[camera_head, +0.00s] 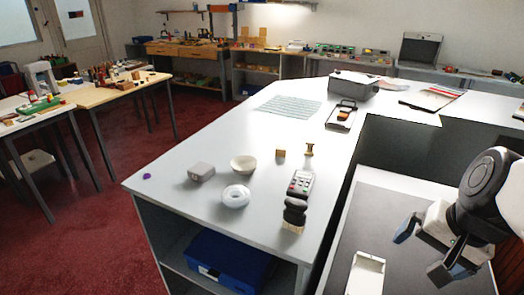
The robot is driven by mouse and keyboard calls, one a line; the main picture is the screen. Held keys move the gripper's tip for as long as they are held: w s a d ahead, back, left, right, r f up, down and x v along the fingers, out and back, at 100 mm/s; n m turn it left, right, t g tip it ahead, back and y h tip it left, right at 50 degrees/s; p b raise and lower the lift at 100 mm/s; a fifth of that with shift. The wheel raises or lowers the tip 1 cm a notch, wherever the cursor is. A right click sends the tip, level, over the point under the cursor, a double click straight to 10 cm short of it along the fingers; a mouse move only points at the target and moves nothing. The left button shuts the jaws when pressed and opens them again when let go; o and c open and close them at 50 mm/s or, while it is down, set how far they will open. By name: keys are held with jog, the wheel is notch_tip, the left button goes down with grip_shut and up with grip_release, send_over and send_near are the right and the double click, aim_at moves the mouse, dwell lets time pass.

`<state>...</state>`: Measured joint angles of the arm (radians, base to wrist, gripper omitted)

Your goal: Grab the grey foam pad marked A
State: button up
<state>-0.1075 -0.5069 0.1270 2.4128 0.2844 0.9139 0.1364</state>
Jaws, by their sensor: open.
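A small grey block with rounded edges (201,172) lies on the near left part of the white counter. It could be the grey foam pad, but I cannot make out any letter A on it at this size. My gripper (423,251) is at the lower right, above a dark grey surface beside the counter. Its two blue-grey fingers are spread apart with nothing between them. It is far to the right of the grey block and touches nothing that I can see.
Near the block are a cream bowl (243,165), a white ring (235,197) and a purple bit (147,176). A wooden cube (280,154), brass spool (309,150), keypad device (300,183) and dark-handled brush (294,214) stand rightward. A white tray (366,273) lies near my gripper.

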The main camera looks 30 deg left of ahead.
jog(key=w+a+m+g+y, duration=0.1)
jog(key=w+a+m+y, duration=0.1)
jog(key=w+a, duration=0.35)
jog(key=w+a+m+y, duration=0.1)
jog(key=w+a, duration=0.2)
jog(key=a, duration=0.5)
jog(key=m+y, duration=0.8)
jog(key=m, duration=0.5)
send_near(202, 168)
jog(key=shift+w+a+f, duration=0.1)
jog(key=shift+w+a, duration=0.05)
jog(key=shift+a, duration=0.35)
jog(key=shift+w+a+f, duration=0.1)
jog(key=shift+a, duration=0.35)
jog(key=shift+a+f+m, duration=0.15)
jog(key=shift+a+m, duration=0.15)
jog(key=shift+a, duration=0.1)
jog(key=shift+x, duration=1.25)
jog(key=shift+f, duration=0.15)
